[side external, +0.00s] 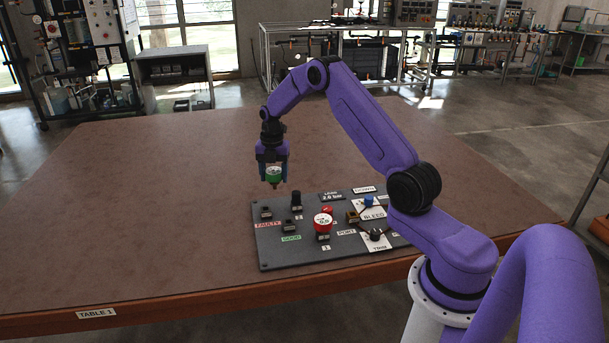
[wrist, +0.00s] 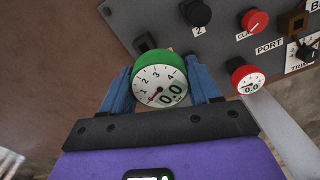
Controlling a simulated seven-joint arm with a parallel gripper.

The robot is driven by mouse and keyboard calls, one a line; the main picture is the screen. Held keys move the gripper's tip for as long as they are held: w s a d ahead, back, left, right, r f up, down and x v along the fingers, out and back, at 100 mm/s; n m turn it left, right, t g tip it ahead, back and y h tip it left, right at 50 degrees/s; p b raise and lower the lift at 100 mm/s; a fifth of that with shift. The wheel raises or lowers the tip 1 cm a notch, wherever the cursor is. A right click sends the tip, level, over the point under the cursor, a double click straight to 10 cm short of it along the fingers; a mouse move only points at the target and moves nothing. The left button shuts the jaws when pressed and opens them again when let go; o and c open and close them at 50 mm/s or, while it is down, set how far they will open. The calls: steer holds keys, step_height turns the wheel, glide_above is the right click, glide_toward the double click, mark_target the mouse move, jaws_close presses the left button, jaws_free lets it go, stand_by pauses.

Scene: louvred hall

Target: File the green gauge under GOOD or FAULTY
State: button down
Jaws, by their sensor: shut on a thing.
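The green gauge (side external: 273,173) is held between the fingers of my gripper (side external: 272,160), in the air above the back left edge of the grey panel (side external: 285,249). In the wrist view the gauge (wrist: 160,82) sits between the blue fingers, its white dial facing the camera and its display reading 0.0. On the panel, the red FAULTY label (side external: 268,225) is at the left and the green GOOD label (side external: 291,238) is nearer the front. A small dark socket stands by each label. A red gauge (side external: 323,222) stands on the panel near its middle.
A black post (side external: 296,200) stands at the panel's back left. A blue knob (side external: 368,201) and a black knob (side external: 375,235) are at the right, by BLEED and TRIM. My arm passes over the right side. The brown table (side external: 130,210) is clear to the left.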

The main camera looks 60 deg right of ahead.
steer(key=shift+n, duration=0.3)
steer(key=shift+w+a+f, duration=0.4)
steer(key=shift+f, duration=0.7)
steer(key=shift+w+a+f, duration=0.4)
steer(key=shift+a+f, duration=0.05)
steer(key=shift+f, duration=0.65)
steer(key=shift+w+a+f, duration=0.4)
steer(key=shift+f, duration=0.7)
steer(key=shift+f, duration=0.4)
steer(key=shift+f, duration=0.85)
steer(key=shift+c, duration=0.8)
jaws_free()
steer(key=shift+r, duration=2.5)
